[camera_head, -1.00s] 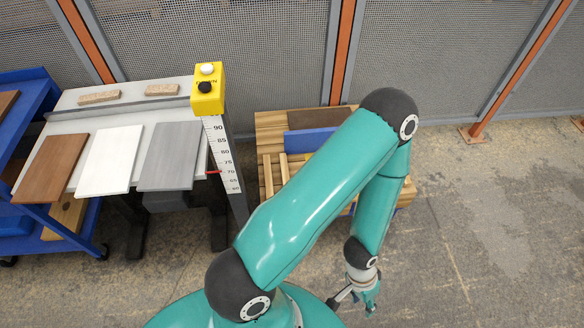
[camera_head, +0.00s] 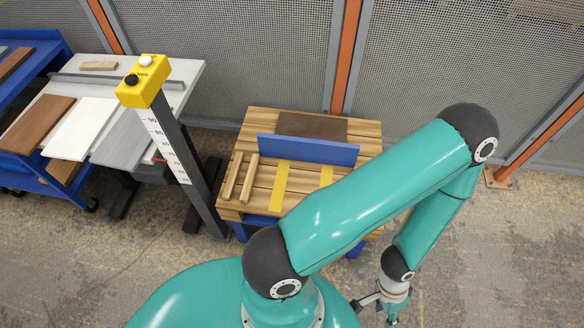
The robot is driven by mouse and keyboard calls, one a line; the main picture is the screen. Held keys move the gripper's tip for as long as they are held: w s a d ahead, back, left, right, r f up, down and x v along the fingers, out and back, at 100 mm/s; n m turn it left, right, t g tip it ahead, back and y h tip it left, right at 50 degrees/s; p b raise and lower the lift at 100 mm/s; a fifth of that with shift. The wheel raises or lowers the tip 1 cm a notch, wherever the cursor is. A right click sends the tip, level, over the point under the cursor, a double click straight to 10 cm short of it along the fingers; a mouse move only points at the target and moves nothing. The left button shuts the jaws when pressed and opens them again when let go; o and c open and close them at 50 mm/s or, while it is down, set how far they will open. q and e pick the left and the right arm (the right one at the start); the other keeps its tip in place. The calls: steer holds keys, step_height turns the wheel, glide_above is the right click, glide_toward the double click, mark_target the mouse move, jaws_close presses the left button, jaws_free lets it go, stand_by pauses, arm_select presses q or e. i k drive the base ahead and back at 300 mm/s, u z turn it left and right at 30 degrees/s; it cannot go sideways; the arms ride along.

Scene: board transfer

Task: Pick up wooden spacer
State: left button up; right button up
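Two pale wooden strips, which look like spacers, lie side by side on the left of a slatted wooden pallet: a left wooden spacer (camera_head: 231,176) and a right wooden spacer (camera_head: 249,177). My teal arm crosses the lower right of the head view and covers part of the pallet (camera_head: 365,135). Its gripper, which I take for my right gripper (camera_head: 391,321), hangs low over the floor, well right of and nearer than the spacers, and is cut by the bottom edge. Its fingers do not show clearly. My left gripper is out of view.
A blue upright plate (camera_head: 308,150) and yellow strips (camera_head: 280,186) are on the pallet. A post with a scale and yellow button box (camera_head: 146,82) stands left of it, beside a table (camera_head: 190,77) with boards. Mesh fencing runs behind. Floor at right is clear.

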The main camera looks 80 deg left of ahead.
mark_target(246, 192)
steer(key=z, duration=0.4)
steer(key=i, duration=0.6)
steer(key=u, duration=2.15)
steer(key=i, duration=0.25)
steer(key=u, duration=2.25)
steer(key=k, duration=0.45)
steer(key=u, duration=0.45)
steer(key=i, duration=1.45)
steer(key=z, duration=0.3)
